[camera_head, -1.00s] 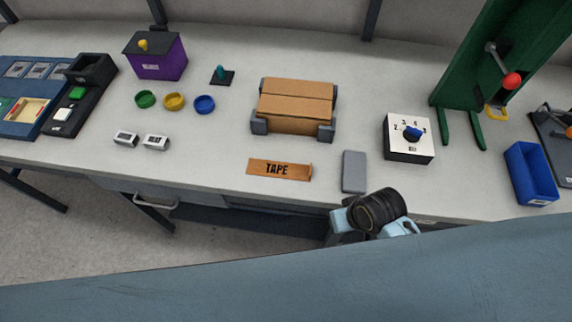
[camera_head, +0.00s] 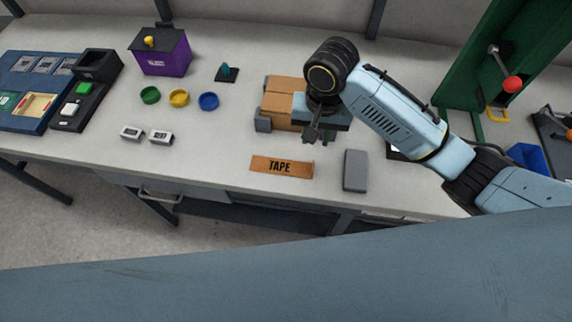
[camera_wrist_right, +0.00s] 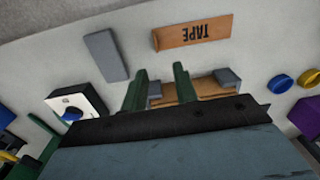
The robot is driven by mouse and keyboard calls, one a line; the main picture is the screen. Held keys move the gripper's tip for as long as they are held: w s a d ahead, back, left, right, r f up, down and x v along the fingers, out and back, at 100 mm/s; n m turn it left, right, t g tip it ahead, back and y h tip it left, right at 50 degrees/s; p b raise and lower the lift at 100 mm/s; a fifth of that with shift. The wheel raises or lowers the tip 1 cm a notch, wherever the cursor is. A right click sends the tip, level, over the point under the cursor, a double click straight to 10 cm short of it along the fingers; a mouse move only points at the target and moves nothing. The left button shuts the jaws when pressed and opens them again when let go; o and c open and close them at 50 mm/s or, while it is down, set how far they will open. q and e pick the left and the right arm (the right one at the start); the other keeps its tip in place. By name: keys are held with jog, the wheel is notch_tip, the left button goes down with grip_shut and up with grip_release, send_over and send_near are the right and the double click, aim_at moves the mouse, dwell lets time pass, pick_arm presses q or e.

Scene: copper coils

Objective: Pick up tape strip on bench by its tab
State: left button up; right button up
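The orange-brown tape strip (camera_head: 268,164), marked TAPE, lies flat near the bench's front edge. In the right wrist view it shows upside down at the top (camera_wrist_right: 192,33). A small raised edge, perhaps the tab, shows at its right end in the head view. My right gripper (camera_head: 318,139) hangs above the bench, behind and right of the strip, in front of the cardboard box. In the right wrist view its two green fingers (camera_wrist_right: 159,86) stand apart with nothing between them. My left gripper is not in view.
The cardboard box (camera_head: 284,88) sits in grey corner holders behind the strip, partly hidden by my right arm. A grey block (camera_head: 355,171) lies right of the strip.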

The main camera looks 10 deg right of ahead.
aim_at(313, 165)
jog(key=f, duration=0.4)
jog(key=f+b, duration=0.1)
jog(key=f, duration=0.7)
jog(key=shift+w+d+f, duration=0.1)
jog(key=shift+d+f, duration=0.15)
jog(key=shift+f, duration=0.1)
grip_shut()
